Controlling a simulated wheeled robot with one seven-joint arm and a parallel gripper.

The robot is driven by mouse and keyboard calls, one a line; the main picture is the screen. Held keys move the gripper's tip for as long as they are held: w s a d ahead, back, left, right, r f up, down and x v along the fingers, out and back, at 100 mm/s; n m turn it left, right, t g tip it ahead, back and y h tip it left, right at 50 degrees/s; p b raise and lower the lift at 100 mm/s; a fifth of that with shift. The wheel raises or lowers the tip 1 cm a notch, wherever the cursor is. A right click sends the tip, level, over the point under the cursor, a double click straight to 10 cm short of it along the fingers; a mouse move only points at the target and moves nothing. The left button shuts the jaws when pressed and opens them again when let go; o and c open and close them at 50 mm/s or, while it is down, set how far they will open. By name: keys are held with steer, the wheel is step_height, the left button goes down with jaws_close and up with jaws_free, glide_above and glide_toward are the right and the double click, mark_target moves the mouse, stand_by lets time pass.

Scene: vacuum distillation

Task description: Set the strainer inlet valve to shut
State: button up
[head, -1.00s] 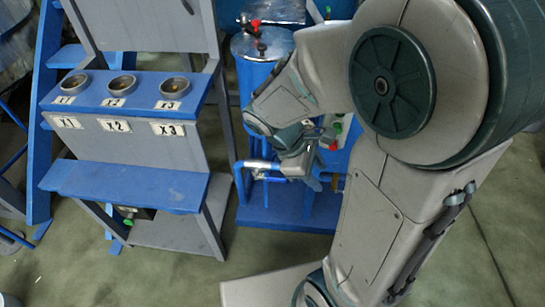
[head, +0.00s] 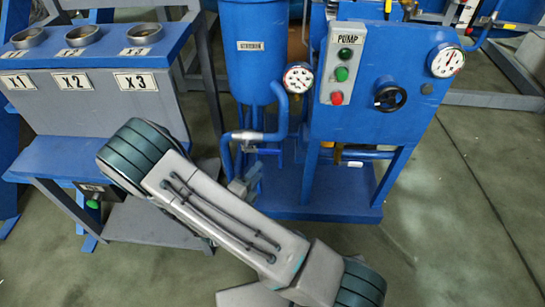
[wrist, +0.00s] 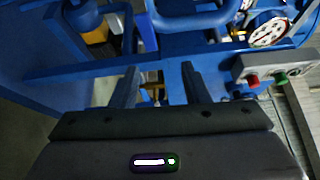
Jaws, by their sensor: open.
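A blue cylindrical vessel (head: 255,55) with a small label, probably the strainer, stands left of the pump panel in the head view. A blue pipe with a grey sleeve (head: 247,135) runs at its lower front. A small grey part (head: 243,183) shows below it, partly behind my arm; I cannot tell whether it is a valve or my gripper. In the wrist view my gripper (wrist: 158,82) is open, its two dark fingers apart. A small brass-coloured part (wrist: 150,97) shows beyond, between the fingers.
The pump panel (head: 345,65) has green and red buttons, with a gauge (head: 299,78) beside it and a black handwheel (head: 390,97) to its right. A stand with labels X1, X2 and X3 (head: 75,82) is at left. Floor is free at right (head: 460,220).

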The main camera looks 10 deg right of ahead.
mark_target(269, 153)
steer(key=shift+n+t+y, duration=0.5)
steer(key=shift+n, duration=0.3)
steer(key=b+x, duration=0.1)
steer(key=x, duration=0.3)
steer(key=f+b+x, duration=0.1)
steer(key=b+x, duration=0.1)
steer(key=x, duration=0.3)
steer(key=f+b+x, duration=0.1)
steer(key=x, duration=0.3)
steer(key=shift+w+a, duration=0.15)
steer(key=shift+w, duration=0.2)
jaws_close()
